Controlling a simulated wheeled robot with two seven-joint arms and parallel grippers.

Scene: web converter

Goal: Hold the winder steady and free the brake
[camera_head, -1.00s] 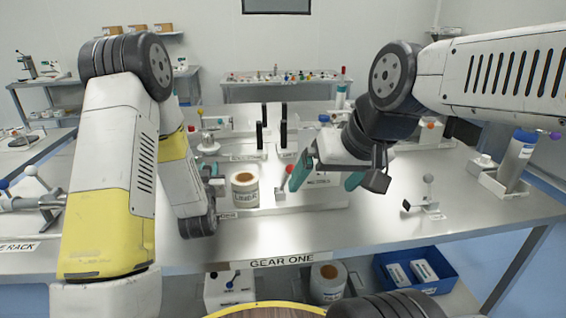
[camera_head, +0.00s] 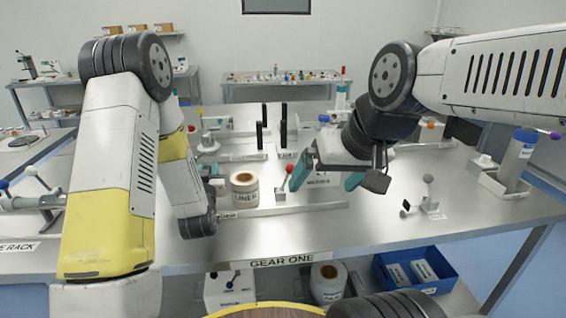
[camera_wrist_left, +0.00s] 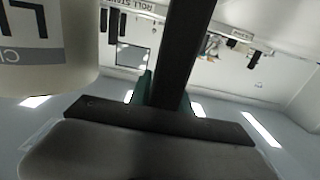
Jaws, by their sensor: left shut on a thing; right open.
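A white roll marked LINER (camera_head: 245,190) stands upright on the bench, left of centre. Its side fills the upper left of the left wrist view (camera_wrist_left: 45,45). My left gripper (camera_head: 216,174) is low beside the roll's left side, shut on a part of the winder; the grip itself is mostly hidden by the wrist. A teal fingertip shows in the left wrist view (camera_wrist_left: 145,88). My right gripper (camera_head: 327,178) is open above the bench, fingers spread. A small lever with a red knob (camera_head: 289,168) stands close to its left finger; contact cannot be told.
A long pale rail (camera_head: 300,208) lies in front of the roll. Dark upright posts (camera_head: 283,125) stand behind it. The front right bench top is clear.

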